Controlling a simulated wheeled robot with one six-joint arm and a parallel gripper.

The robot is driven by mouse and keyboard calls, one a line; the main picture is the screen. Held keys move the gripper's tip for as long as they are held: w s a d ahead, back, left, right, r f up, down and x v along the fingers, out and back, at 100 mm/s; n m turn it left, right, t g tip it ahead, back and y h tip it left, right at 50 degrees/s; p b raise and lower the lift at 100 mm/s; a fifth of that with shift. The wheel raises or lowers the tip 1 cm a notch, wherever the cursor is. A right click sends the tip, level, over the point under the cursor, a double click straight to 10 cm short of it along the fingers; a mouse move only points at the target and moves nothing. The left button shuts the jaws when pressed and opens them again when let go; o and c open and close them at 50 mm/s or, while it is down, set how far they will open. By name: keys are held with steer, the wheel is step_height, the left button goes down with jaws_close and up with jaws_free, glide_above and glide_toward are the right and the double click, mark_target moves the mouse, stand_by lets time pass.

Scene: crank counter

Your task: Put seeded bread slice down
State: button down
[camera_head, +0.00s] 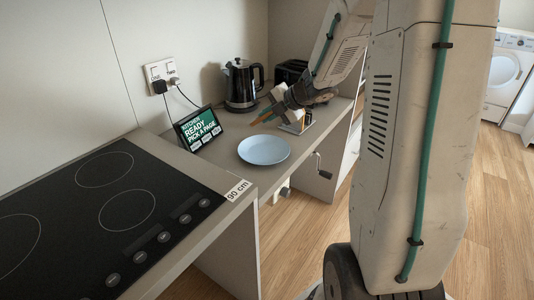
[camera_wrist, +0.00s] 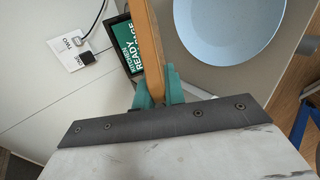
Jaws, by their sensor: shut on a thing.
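The seeded bread slice (camera_wrist: 147,45) is seen edge-on in the wrist view as a tan strip. My gripper (camera_wrist: 158,92) has teal fingers shut on it. In the head view my gripper (camera_head: 270,110) is above the counter, behind and slightly right of the plate, and the slice is small and partly hidden there. The round pale blue plate (camera_head: 264,150) lies empty on the lowered counter. It also shows in the wrist view (camera_wrist: 222,30), right of the slice. The seeds cannot be made out.
A tablet (camera_head: 198,129) stands left of the plate, below a wall socket (camera_head: 161,73) with cables. A black kettle (camera_head: 241,84) and a dark toaster (camera_head: 290,72) stand behind. A black hob (camera_head: 100,215) is on the nearer counter. A crank (camera_head: 322,168) juts from the counter's front.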

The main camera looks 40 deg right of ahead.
step_height(320, 180, down, 9)
steer(key=shift+d+r, duration=0.1)
stand_by(0.4)
steer(key=c, duration=1.6)
jaws_free()
steer(key=shift+s, duration=0.1)
steer(key=v, duration=0.8)
